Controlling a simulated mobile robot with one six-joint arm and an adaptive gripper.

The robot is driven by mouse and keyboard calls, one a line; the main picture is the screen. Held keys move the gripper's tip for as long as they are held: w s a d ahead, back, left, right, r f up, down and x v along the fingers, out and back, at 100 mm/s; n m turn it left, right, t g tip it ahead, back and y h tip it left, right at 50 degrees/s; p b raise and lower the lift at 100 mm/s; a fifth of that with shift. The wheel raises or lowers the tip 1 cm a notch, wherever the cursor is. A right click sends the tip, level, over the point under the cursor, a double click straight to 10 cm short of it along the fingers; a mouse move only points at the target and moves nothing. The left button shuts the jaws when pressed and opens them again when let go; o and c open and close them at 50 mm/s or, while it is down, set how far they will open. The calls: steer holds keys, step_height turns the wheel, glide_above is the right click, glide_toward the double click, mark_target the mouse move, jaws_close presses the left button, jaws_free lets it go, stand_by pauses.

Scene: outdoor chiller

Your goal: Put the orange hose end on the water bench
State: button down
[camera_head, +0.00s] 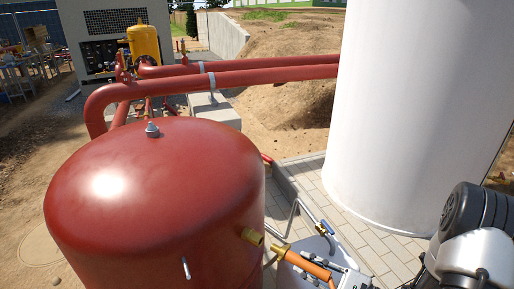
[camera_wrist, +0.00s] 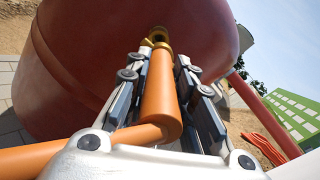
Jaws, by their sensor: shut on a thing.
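The orange hose end (camera_head: 308,266) is held by my gripper (camera_head: 314,262) at the lower middle of the head view, beside the red tank. In the wrist view the thick orange hose end (camera_wrist: 160,90) lies lengthwise between the two fingers of my gripper (camera_wrist: 162,78), which are closed on its sides. Its brass tip points away from me, towards a brass port (camera_head: 253,236) on the tank's side. In the head view a small gap shows between tip and port; in the wrist view they overlap. I cannot make out a water bench.
The large red tank (camera_head: 150,190) is close in front of my gripper. A white cylinder (camera_head: 410,110) stands to the right on pale paving (camera_head: 318,180). Red pipes (camera_head: 230,77) run behind the tank. A bent grey pipe and a blue-handled valve (camera_head: 325,227) are close to my gripper.

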mark_target(300, 257)
steer(key=shift+w+a+r+m+t+h, duration=0.2)
steer(key=shift+w+a+m+t+h, duration=0.6)
steer(key=shift+w+m+t+h, duration=0.35)
steer(key=shift+w+a+f+m+t+h, duration=0.15)
steer(key=shift+w+m+t+h, duration=0.15)
steer(key=shift+m+t+h, duration=0.5)
steer(key=shift+w+d+f+m+t+h, duration=0.15)
steer(key=shift+m+t+h, duration=0.1)
steer(key=shift+h, duration=0.25)
steer(key=shift+w+d+f+m+t+h, duration=0.1)
steer(key=shift+m+t+h, duration=0.1)
steer(key=shift+h, duration=0.25)
steer(key=shift+s, duration=0.15)
